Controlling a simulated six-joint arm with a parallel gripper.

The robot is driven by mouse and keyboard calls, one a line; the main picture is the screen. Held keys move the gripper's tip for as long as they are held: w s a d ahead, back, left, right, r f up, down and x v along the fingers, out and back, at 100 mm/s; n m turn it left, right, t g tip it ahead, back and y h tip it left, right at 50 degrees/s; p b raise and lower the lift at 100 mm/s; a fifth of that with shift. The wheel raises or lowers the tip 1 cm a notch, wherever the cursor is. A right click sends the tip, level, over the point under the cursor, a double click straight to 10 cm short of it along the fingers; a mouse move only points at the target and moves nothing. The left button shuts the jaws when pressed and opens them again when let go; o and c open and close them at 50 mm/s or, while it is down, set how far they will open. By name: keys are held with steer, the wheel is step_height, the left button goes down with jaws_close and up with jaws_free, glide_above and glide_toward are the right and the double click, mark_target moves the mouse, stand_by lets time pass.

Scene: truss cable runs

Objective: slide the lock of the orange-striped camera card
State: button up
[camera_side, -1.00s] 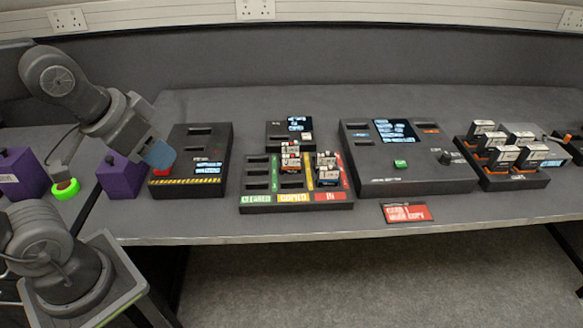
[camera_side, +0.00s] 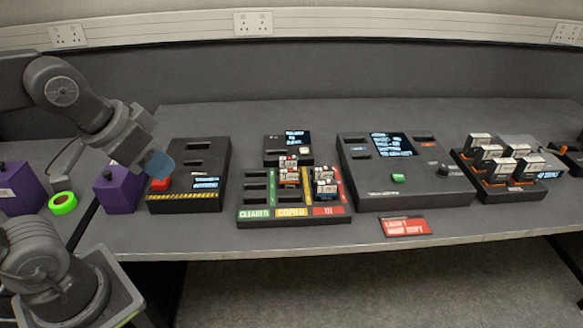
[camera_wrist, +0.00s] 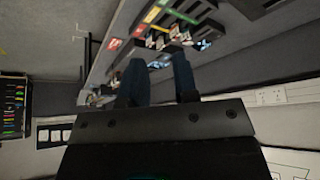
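Small white-labelled camera cards (camera_side: 290,164) stand in the slots of a black sorting tray (camera_side: 295,221) marked with green, yellow and red labels. More cards (camera_side: 486,154) with orange lower parts stand in a black rack (camera_side: 517,191) at the right. I cannot tell which card is the orange-striped one, and the locks are too small to make out. My gripper (camera_side: 158,165) is at the left, above a red button (camera_side: 160,185), far from the cards. In the wrist view its two dark blue fingers (camera_wrist: 160,80) are apart with nothing between them.
A black device with a yellow-striped edge (camera_side: 185,196) stands under my gripper. A larger console (camera_side: 410,186) with a screen and green button stands right of the tray. A purple block (camera_side: 115,190) and a green ring (camera_side: 62,203) are at the left.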

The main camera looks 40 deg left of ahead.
steer(key=w+r, duration=0.1)
steer(key=w, duration=0.2)
steer(key=w+r+m+g, duration=0.1)
steer(key=w, duration=0.3)
steer(key=w+r+m, duration=0.1)
steer(key=w, duration=0.2)
steer(key=shift+w+a+g, duration=0.1)
steer(key=shift+w+g, duration=0.25)
steer(key=shift+g, duration=0.05)
jaws_close()
steer(key=m+g, duration=0.4)
steer(key=m, duration=0.3)
glide_above(288, 178)
steer(key=w+d, duration=0.1)
steer(key=w, duration=0.1)
step_height(288, 178, down, 15)
steer(key=shift+w+f, duration=0.1)
steer(key=shift+f, duration=3.35)
